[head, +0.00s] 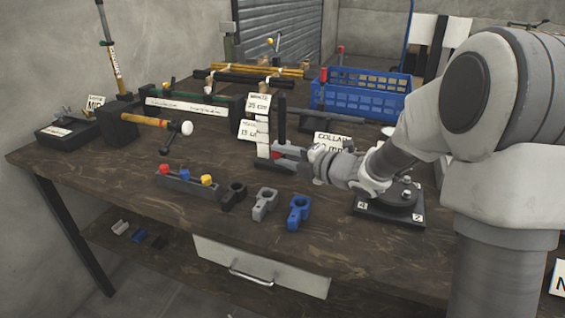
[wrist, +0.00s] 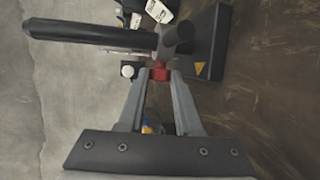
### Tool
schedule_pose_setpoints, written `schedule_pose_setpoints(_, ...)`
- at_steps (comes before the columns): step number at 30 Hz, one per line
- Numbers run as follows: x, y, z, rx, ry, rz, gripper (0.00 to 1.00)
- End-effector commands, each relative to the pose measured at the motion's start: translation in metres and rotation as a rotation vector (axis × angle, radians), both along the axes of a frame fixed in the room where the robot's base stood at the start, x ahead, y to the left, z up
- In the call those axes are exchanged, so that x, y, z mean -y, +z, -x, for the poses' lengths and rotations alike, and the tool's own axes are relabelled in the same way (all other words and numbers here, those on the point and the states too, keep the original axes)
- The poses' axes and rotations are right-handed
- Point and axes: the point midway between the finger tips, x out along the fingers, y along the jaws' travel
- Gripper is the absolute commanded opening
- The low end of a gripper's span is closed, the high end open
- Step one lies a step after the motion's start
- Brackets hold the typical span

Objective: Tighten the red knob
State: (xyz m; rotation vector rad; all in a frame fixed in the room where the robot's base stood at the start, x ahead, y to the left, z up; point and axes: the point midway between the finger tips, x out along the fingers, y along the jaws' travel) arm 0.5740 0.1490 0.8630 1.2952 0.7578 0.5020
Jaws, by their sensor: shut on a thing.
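The red knob (wrist: 160,73) sits on a dark upright post (wrist: 180,38) in the wrist view, right between my fingertips. In the head view a small part of the red knob (head: 276,155) shows at the tips of my gripper (head: 279,153); the fingers hide the rest. My gripper (wrist: 160,77) is shut on the red knob, with both fingers touching its sides. The post rises from a dark base (wrist: 218,60) with a yellow warning triangle. White cards (head: 258,104) with writing stand by the post in the head view.
A rack (head: 187,184) with red and yellow knobs stands at the front. Black, grey and blue (head: 299,210) clamps lie beside it.

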Motion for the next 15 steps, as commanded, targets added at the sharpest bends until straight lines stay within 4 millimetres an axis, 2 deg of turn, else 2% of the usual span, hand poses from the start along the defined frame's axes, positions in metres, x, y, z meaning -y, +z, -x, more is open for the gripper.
schedule_pose_setpoints(14,0.0002,0.0002,-0.0002,0.003,-0.001,-0.011,0.0)
schedule_pose_setpoints(15,0.0002,0.0002,-0.0002,0.003,-0.001,-0.011,0.39)
